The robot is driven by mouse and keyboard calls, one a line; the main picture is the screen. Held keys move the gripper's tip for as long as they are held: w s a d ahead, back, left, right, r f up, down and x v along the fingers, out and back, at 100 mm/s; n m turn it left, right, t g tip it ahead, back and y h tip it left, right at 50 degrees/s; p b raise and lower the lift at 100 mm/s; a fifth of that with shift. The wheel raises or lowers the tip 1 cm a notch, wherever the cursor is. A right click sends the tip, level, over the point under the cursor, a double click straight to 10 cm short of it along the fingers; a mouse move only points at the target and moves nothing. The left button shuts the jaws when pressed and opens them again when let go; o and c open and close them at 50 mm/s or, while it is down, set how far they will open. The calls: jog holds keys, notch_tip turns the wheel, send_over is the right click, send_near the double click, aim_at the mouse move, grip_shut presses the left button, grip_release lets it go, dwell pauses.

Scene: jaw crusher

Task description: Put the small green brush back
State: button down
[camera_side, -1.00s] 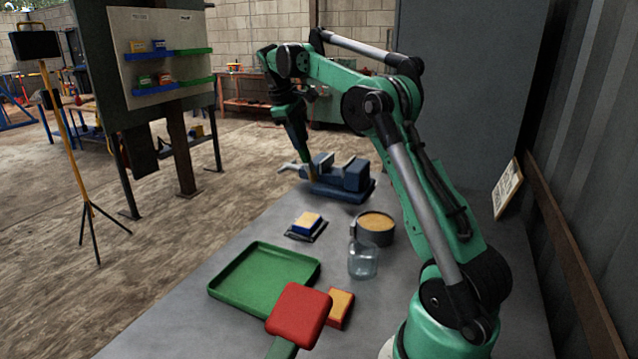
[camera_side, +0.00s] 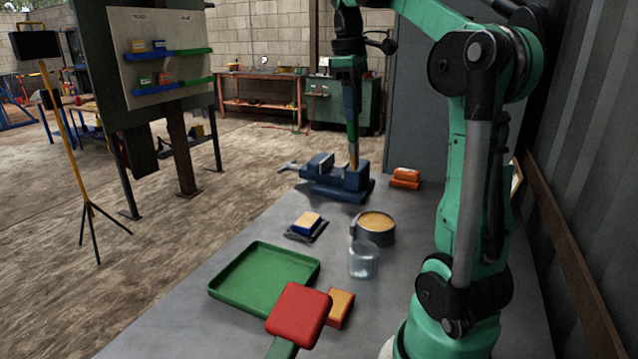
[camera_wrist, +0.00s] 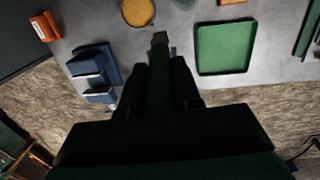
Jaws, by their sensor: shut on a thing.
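My gripper (camera_side: 350,95) points straight down and is shut on the small green brush (camera_wrist: 160,75). In the wrist view the brush's dark green handle lies between my two fingers, with its pale tip pointing away from my wrist. In the side view the yellowish tip (camera_side: 354,155) hangs below the fingers, in line with the right part of the blue jaw crusher (camera_side: 322,188). I cannot tell whether it touches the crusher. The crusher stands at the far end of the grey table and shows left of my gripper in the wrist view (camera_wrist: 92,70).
A red-headed tool (camera_side: 298,312) is in front. Orange pieces (camera_side: 405,178) lie at the back. A shelved board (camera_side: 160,60) stands left.

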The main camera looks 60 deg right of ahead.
jog(key=s+a+r+y, duration=0.1)
jog(key=s+a, duration=0.3)
jog(key=s, duration=0.1)
notch_tip(320, 180, down, 19)
jog(key=shift+s+a+t, duration=0.2)
jog(key=shift+t, duration=0.2)
jog(key=shift+f, duration=0.15)
jog(key=c, duration=0.6)
grip_release()
